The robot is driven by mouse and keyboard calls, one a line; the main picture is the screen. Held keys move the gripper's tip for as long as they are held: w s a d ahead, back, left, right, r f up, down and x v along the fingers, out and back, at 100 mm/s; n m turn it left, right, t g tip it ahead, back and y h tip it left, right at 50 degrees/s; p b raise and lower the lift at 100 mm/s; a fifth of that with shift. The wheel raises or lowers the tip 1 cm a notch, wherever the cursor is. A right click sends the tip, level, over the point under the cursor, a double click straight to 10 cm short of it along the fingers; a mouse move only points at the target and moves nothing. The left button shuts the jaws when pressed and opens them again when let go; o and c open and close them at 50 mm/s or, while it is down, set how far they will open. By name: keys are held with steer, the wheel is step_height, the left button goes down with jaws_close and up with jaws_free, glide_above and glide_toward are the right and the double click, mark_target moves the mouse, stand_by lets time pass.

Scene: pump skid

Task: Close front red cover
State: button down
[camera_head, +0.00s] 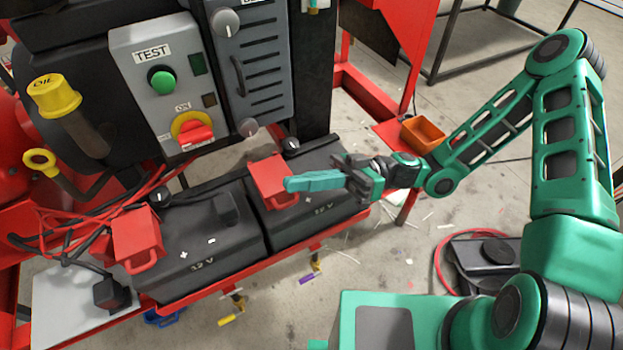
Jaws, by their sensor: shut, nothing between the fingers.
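Two red covers sit on two black 12 V batteries. One red cover (137,236) is at the left end of the left battery (205,248), with its loop handle low toward the viewer. The other red cover (267,174) is on the right battery (318,214), near its left edge. I cannot tell for certain how far either cover is open. My gripper (289,184) is shut and empty, its teal fingers pointing left. The fingertips overlap the right-hand cover's lower right side in the picture. Whether they touch it is not clear, and they hide part of it.
The batteries stand on a red frame (262,255). Behind them is a grey control box (160,75) with a green button and a red-yellow switch. Red and black cables (75,235) run at the left. An orange bin (421,132) stands right of the frame.

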steer(key=s+a+r, duration=0.4)
steer(key=s+r, duration=0.1)
steer(key=s, duration=0.2)
steer(key=shift+a, duration=0.2)
